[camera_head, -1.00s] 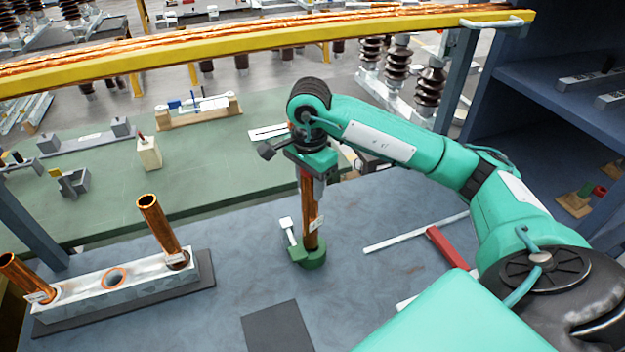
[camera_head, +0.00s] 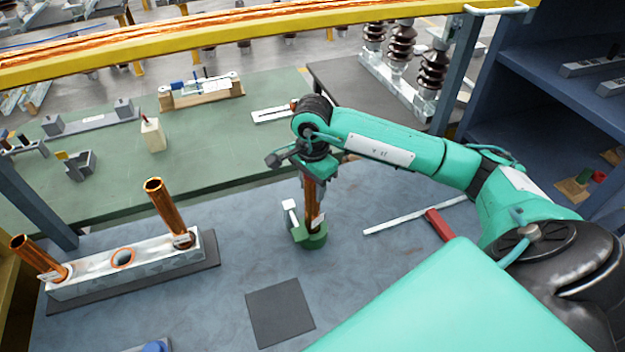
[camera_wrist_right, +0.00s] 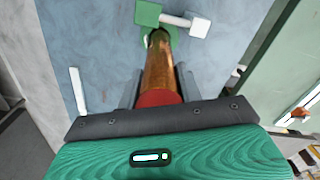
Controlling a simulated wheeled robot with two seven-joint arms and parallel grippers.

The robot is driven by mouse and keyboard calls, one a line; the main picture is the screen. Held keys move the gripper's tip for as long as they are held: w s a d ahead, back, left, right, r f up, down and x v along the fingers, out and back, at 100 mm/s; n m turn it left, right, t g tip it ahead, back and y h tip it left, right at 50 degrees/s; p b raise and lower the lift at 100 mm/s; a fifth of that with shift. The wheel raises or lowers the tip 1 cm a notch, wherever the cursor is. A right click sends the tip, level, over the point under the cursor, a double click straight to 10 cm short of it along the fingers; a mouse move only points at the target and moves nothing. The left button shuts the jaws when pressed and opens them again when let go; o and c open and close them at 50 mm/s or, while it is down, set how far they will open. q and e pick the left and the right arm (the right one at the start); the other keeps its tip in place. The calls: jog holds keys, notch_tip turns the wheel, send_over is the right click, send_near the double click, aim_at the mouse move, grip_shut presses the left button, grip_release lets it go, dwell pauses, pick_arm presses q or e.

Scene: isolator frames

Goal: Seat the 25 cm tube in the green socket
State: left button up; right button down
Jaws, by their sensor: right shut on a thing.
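The copper tube (camera_head: 309,205) stands nearly upright, with a white label low on its side. My right gripper (camera_head: 317,172) is shut on its upper part. The tube's lower end is inside the ring of the green socket (camera_head: 313,241) on the blue-grey table; how deep it sits is hidden. In the right wrist view the tube (camera_wrist_right: 159,65) runs from my right gripper (camera_wrist_right: 160,92) to the green socket (camera_wrist_right: 148,14), with a red band near the jaws. A white block on a rod (camera_wrist_right: 199,27) sits beside the socket. My left gripper is out of view.
A metal rack (camera_head: 85,283) at left holds two copper tubes (camera_head: 170,213) (camera_head: 38,258) and has an empty middle hole. A dark square mat (camera_head: 280,313) lies in front of the socket. A white strip (camera_head: 400,220) and red bar (camera_head: 439,225) lie to the right.

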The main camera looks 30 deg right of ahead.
jog(key=c, duration=1.4)
grip_release()
jog(key=shift+f, duration=0.2)
jog(key=o, duration=0.5)
jog(key=shift+r, duration=0.1)
jog(key=shift+r, duration=0.2)
notch_tip(320, 180, up, 10)
jog(key=b, duration=0.3)
jog(key=shift+b, duration=0.3)
jog(key=shift+r, duration=0.9)
